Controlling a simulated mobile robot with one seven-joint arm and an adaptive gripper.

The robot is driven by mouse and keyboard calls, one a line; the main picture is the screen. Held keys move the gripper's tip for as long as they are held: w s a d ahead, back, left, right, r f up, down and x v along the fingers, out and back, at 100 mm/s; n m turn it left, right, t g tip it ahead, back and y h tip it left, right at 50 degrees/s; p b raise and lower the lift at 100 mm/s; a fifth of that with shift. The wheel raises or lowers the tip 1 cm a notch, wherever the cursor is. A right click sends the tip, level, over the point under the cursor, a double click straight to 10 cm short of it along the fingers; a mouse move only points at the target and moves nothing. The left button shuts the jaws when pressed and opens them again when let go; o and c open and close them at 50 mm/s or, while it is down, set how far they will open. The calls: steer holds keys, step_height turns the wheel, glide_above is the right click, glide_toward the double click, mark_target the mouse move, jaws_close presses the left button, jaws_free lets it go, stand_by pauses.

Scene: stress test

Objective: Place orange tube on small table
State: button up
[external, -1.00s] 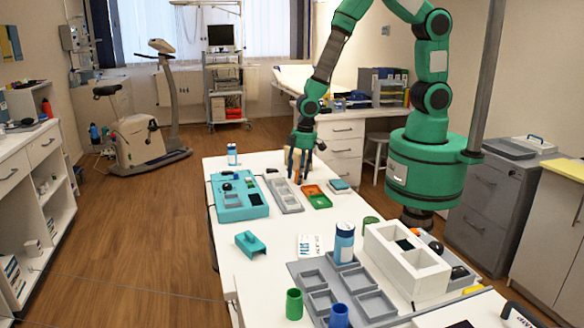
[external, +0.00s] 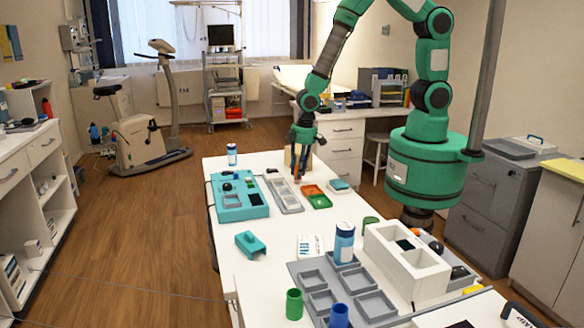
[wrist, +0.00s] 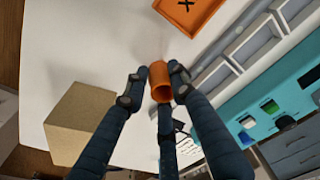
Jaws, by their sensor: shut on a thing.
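The orange tube (wrist: 161,72) is between the dark fingers of my gripper (wrist: 158,85) in the wrist view. In the external view my gripper (external: 298,168) is above the far part of the white table (external: 250,285), and the tube (external: 296,174) shows as a small orange patch at the fingertips. My gripper is shut on the tube. Its gap from the tabletop is hard to judge. Which surface is the small table is not clear from these views.
A tan block (wrist: 78,120) stands close beside my gripper. An orange tray (wrist: 188,10) marked X lies nearby, with a green tray (external: 320,202) next to it. Grey compartment trays (external: 284,195) and a teal case (external: 240,200) are to the left. The table's near-left area is mostly clear.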

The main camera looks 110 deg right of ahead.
steer(key=shift+r, duration=0.9)
steer(key=s, duration=0.5)
steer(key=s+a+p, duration=0.1)
steer(key=s, duration=0.4)
steer(key=s+a+r+p, duration=0.1)
steer(key=s, duration=0.5)
steer(key=shift+a+r, duration=0.1)
steer(key=shift+a, duration=0.1)
steer(key=shift+w, duration=0.2)
steer(key=shift+n, duration=0.4)
steer(key=w, duration=0.3)
steer(key=w+a, duration=0.1)
steer(key=w, duration=0.7)
steer(key=shift+w+a, duration=0.1)
steer(key=shift+a, duration=0.15)
steer(key=shift+n, duration=0.6)
steer(key=w+a, duration=0.1)
steer(key=w, duration=0.3)
steer(key=w+a, duration=0.1)
steer(key=w, duration=0.4)
steer(key=w+a+b, duration=0.1)
steer(key=w+a, duration=0.1)
steer(key=w, duration=0.2)
steer(key=shift+w+a+f, duration=0.1)
steer(key=shift+w+f, duration=0.05)
steer(key=shift+f, duration=0.05)
steer(key=shift+w+a, duration=0.2)
steer(key=shift+w, duration=0.3)
steer(key=shift+w+a, duration=0.1)
